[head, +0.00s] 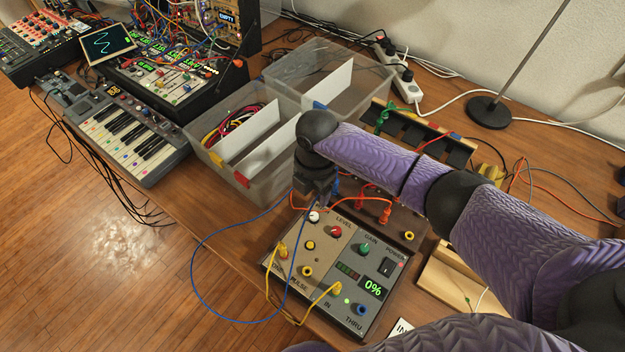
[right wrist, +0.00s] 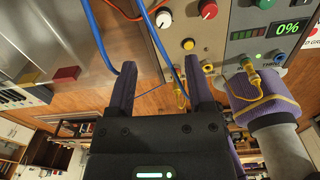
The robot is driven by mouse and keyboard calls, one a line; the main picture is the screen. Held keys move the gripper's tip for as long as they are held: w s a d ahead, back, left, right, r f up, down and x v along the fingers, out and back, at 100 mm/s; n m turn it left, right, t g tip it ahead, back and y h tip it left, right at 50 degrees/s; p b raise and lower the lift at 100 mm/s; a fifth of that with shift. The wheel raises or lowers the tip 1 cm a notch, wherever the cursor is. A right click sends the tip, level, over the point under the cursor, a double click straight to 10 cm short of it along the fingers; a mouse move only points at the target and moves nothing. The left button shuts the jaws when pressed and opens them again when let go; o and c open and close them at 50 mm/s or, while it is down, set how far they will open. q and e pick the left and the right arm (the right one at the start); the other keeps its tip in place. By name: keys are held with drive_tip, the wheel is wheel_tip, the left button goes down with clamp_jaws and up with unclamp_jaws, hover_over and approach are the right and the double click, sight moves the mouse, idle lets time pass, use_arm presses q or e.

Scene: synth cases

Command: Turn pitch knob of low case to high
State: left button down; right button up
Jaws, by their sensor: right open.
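The low case (head: 304,262) is a tilted panel with knobs, jacks and a green 0% display (head: 373,287). A white knob (head: 314,216) sits at its upper left corner, beside the red LEVEL knob (head: 335,231). I cannot read a pitch label; my gripper hides part of that corner. My right gripper (head: 308,201) hangs just above this corner. In the right wrist view, its jaws (right wrist: 158,68) are apart with nothing gripped, and the white knob (right wrist: 163,18) shows beyond the fingertips, near the red knob (right wrist: 208,10). My left gripper is not in view.
Blue cables (right wrist: 157,45) run close by my right fingers. Yellow patch cables (head: 270,290) loop over the case front. Clear bins (head: 235,177) stand at the left behind it, a keyboard (head: 130,135) farther left. A wooden stand (head: 455,283) lies right.

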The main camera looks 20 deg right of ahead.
drive_tip(key=b, duration=0.3)
hover_over(314, 216)
drive_tip(key=f, duration=0.4)
drive_tip(key=shift+s+f, duration=0.2)
drive_tip(key=shift+f, duration=0.15)
wheel_tip(314, 216, down, 5)
drive_tip(key=shift+w+r+b, duration=0.1)
drive_tip(key=shift+w+b, duration=0.05)
drive_tip(key=shift+b, duration=0.7)
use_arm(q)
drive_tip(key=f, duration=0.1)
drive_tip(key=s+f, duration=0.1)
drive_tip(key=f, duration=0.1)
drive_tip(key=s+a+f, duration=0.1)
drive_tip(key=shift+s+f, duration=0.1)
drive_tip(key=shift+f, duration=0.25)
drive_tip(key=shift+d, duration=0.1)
use_arm(e)
clamp_jaws()
